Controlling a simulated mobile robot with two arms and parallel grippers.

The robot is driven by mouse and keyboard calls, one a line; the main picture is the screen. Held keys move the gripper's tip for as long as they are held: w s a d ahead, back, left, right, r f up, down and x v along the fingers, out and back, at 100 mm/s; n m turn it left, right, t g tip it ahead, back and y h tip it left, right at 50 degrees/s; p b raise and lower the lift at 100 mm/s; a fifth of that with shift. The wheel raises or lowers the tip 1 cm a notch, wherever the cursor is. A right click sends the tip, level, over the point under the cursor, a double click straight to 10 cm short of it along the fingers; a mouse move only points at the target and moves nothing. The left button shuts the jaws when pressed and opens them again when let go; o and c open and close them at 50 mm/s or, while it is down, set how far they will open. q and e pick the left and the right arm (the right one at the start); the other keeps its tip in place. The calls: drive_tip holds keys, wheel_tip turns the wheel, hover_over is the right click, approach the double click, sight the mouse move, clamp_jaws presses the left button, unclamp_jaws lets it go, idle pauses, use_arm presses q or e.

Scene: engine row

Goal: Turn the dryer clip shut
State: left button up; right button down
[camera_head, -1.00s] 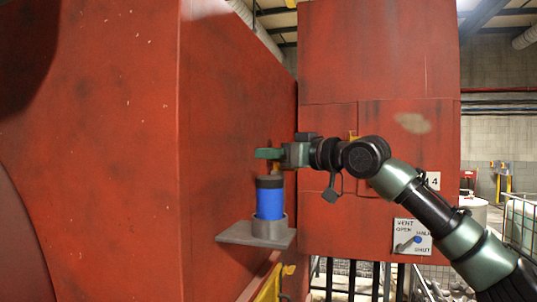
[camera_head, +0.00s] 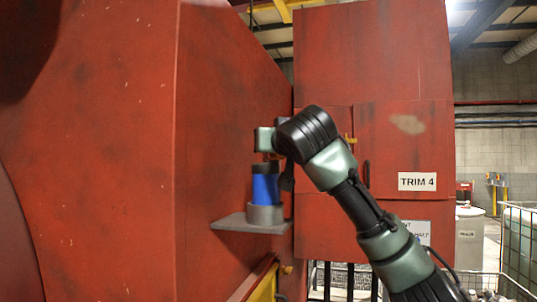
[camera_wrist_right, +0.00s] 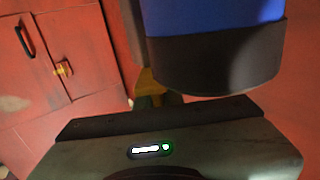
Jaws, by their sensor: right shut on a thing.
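The dryer (camera_head: 266,188) is a blue cylinder with a black top. It stands upright in a grey cup on a small grey shelf beside the red wall. In the right wrist view the dryer (camera_wrist_right: 212,20) fills the upper right, with its black band close to the gripper. A yellow piece (camera_wrist_right: 150,82), which looks like the clip, shows beside the band. My right gripper (camera_head: 264,141) is at the dryer's top, shut on what appears to be this yellow piece. The fingertips are mostly hidden, so the clip's angle cannot be told. My left gripper is not in view.
The grey shelf (camera_head: 240,224) juts out below the dryer. A large red housing (camera_head: 90,150) fills the left. A red cabinet (camera_head: 400,70) with a TRIM 4 label (camera_head: 417,181) stands behind my right arm. A yellow rail (camera_head: 263,284) runs below the shelf.

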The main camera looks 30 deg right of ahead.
drive_tip(key=shift+s+d+f+m+g+h, duration=0.1)
drive_tip(key=shift+d+m+g+h, duration=0.1)
drive_tip(key=shift+m+g+h, duration=0.9)
drive_tip(key=shift+s+d+r+m+g+h, duration=0.15)
drive_tip(key=shift+m+g+h, duration=0.6)
drive_tip(key=shift+h, duration=0.6)
drive_tip(key=shift+s+d+f+m+g+h, duration=0.1)
drive_tip(key=shift+d+f+m+g+h, duration=0.1)
drive_tip(key=shift+m+g+h, duration=0.75)
drive_tip(key=shift+d+m+h, duration=0.1)
drive_tip(key=shift+m+h, duration=0.2)
drive_tip(key=shift+h, duration=0.2)
drive_tip(key=c, duration=1.5)
unclamp_jaws()
drive_tip(key=shift+c, duration=0.2)
drive_tip(key=shift+b, duration=0.3)
drive_tip(key=b+v, duration=0.3)
drive_tip(key=v, duration=0.4)
drive_tip(key=shift+s+a+b, duration=0.3)
drive_tip(key=shift+d, duration=0.1)
